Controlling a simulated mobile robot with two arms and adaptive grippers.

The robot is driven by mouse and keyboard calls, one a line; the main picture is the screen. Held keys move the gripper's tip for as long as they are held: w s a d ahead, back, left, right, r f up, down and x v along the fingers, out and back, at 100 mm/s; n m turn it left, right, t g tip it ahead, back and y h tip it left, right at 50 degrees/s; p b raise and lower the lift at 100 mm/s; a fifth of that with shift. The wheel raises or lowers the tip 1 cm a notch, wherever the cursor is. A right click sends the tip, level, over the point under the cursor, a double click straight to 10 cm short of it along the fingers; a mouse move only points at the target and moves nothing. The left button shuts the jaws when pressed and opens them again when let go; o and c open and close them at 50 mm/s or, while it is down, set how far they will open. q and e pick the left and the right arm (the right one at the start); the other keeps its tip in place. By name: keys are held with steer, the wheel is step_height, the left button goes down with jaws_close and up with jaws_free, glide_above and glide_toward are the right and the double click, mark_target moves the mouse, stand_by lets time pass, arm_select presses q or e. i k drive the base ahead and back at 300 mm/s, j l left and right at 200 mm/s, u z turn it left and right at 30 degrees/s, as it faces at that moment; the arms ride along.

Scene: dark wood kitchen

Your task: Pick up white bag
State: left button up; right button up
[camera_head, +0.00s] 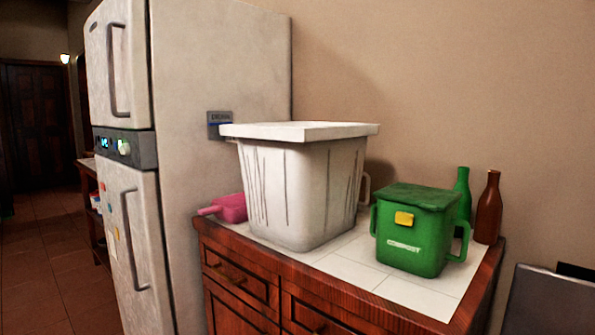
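A large white bin-like container (300,190) with a wide flat rim or lid stands upright on the counter, right of the fridge. Thin dark lines run down its front, and a handle shows at its right side. I cannot tell whether this is the white bag; nothing else here clearly looks like a white bag. Its inside is hidden from this angle. Neither of my grippers is in view.
The white-tiled wooden counter (440,300) also holds a green compost bin (415,230), a green bottle (462,190), a brown bottle (488,208) and a pink object (231,208). A white fridge (215,70) stands left. A grey object (550,300) is at lower right.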

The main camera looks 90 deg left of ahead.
mark_target(302, 180)
steer(key=u, duration=2.7)
